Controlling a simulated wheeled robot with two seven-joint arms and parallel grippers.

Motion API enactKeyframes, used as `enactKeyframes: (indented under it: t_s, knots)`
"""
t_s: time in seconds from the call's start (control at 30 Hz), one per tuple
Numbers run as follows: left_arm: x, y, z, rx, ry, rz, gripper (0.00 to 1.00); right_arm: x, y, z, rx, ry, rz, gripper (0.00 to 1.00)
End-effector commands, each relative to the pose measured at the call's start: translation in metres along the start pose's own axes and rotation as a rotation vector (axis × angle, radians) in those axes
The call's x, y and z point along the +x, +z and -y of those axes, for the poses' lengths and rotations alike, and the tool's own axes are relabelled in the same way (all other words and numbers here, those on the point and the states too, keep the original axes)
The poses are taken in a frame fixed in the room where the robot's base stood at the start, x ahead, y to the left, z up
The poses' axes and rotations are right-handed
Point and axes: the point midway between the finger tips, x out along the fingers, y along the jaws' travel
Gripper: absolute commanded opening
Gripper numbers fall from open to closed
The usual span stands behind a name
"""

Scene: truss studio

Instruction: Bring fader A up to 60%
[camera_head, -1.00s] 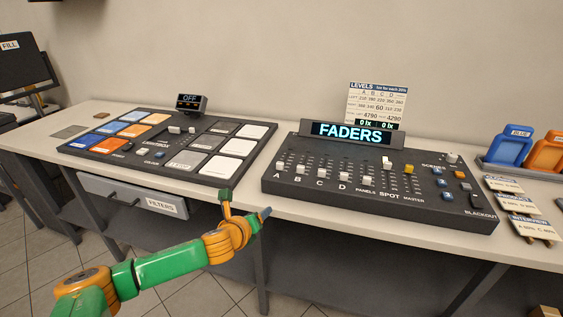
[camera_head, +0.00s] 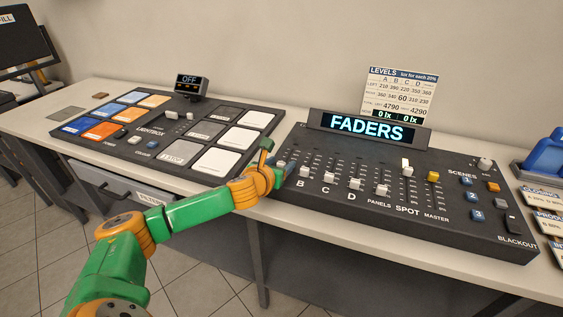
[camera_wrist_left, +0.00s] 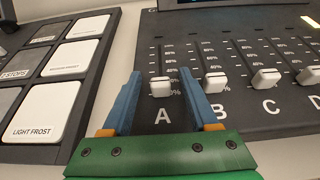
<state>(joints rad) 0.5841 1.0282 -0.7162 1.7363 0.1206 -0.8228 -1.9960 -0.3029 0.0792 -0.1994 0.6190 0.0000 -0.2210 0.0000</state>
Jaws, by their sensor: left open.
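The fader board (camera_head: 330,205) is a dark console with a row of white caps, its screen (camera_head: 366,127) reading FADERS. In the left wrist view fader A's white cap (camera_wrist_left: 160,86) sits at the bottom of its slot, by the 0% mark, above the letter A. My left gripper (camera_wrist_left: 162,82) is open, its two blue fingers either side of cap A. In the head view my left gripper (camera_head: 274,158) is at the board's left end and hides fader A. My right gripper is not in view.
Fader B's cap (camera_wrist_left: 216,82) stands close to the right finger. The filter panel (camera_head: 165,140) lies left of the board. A LEVELS card (camera_head: 400,95) stands behind it, with 0 lx on its displays. The blackout switch (camera_head: 513,223) is at the right end.

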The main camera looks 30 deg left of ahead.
Motion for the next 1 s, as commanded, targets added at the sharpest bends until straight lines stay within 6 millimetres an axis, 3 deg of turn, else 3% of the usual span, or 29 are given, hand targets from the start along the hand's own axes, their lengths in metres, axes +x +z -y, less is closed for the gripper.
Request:
enactKeyframes:
  t_s: [0.37,0.5,0.6,1.0]
  knots:
    - [0.0075,-0.0003,0.0004,0.0,-0.001,0.0,0.6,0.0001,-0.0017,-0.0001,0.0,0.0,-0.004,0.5]
    - [0.0074,-0.0004,0.0004,0.0,-0.001,0.0,0.22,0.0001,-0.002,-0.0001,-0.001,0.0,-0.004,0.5]
    - [0.0073,-0.0005,0.0004,0.0,-0.001,-0.001,0.0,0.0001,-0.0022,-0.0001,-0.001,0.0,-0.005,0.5]
    - [0.0073,-0.0009,0.0004,-0.001,-0.001,-0.002,0.0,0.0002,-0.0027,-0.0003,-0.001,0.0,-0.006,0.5]
